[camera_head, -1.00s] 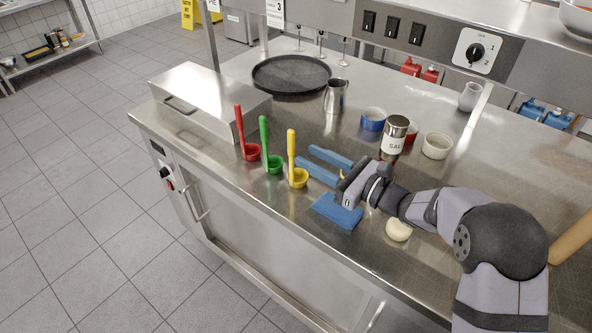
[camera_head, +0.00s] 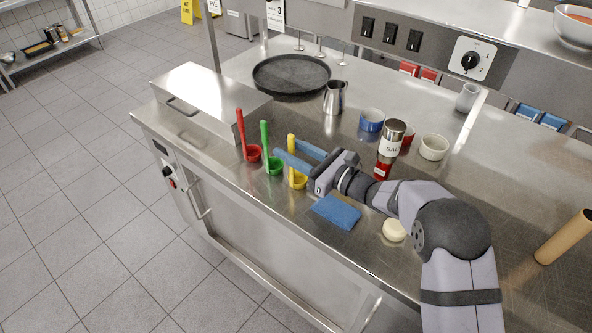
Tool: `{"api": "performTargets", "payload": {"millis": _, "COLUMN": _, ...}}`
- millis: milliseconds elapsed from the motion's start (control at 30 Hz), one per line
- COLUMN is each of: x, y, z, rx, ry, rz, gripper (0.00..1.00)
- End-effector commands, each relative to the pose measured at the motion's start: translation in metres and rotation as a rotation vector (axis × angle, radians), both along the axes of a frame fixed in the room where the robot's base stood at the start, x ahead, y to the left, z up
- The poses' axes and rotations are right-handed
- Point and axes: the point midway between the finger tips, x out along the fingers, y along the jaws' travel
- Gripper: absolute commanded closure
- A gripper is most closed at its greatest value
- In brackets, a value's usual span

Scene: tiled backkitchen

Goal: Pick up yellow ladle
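The yellow ladle (camera_head: 298,181) stands on the steel counter with its handle upright and its bowl low. My gripper (camera_head: 286,147) has its two blue fingers spread apart at the ladle's handle. The near finger crosses in front of the handle, and the handle's top shows beside the far finger's tip. The handle seems to lie between the fingers, with no clear contact on both sides. Part of the handle is hidden by the near finger.
A green ladle (camera_head: 275,168) and a red ladle (camera_head: 252,153) stand close to the left.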

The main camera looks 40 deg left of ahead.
Motion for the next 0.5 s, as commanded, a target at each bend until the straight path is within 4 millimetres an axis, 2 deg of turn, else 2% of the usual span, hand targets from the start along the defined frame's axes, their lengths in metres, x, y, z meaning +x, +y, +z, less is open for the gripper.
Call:
{"api": "performTargets", "payload": {"millis": 133, "x": 0.0000, "y": -0.0002, "z": -0.0005, "rx": 0.000, "ry": 0.001, "rz": 0.000, "gripper": 0.67}}
{"api": "performTargets", "payload": {"millis": 267, "x": 0.0000, "y": -0.0004, "z": -0.0005, "rx": 0.000, "ry": 0.001, "rz": 0.000, "gripper": 0.98}}
{"api": "performTargets", "payload": {"millis": 500, "x": 0.0001, "y": -0.0005, "z": 0.0000, "rx": 0.001, "ry": 0.000, "rz": 0.000, "gripper": 1.00}}
